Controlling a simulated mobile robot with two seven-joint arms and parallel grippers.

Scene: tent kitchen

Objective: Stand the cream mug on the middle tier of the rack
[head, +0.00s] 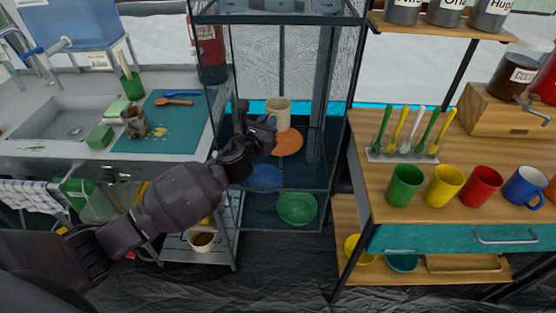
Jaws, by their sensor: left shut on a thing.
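The cream mug (279,112) is upright at the middle of the dark metal rack (334,120), above or just behind an orange plate (289,143). My left arm reaches into the rack from the left, and my left gripper (266,124) is shut on the mug at its near left side. The fingers partly hide the mug's lower left, and I cannot tell whether its base touches the tier. My right gripper is not in view.
A blue plate (264,177) and a green bowl (297,208) sit lower in the rack. The rack's upper shelf (285,18) and posts enclose the space. Several coloured mugs stand on the wooden counter (385,225) at right; a sink (70,120) is at left.

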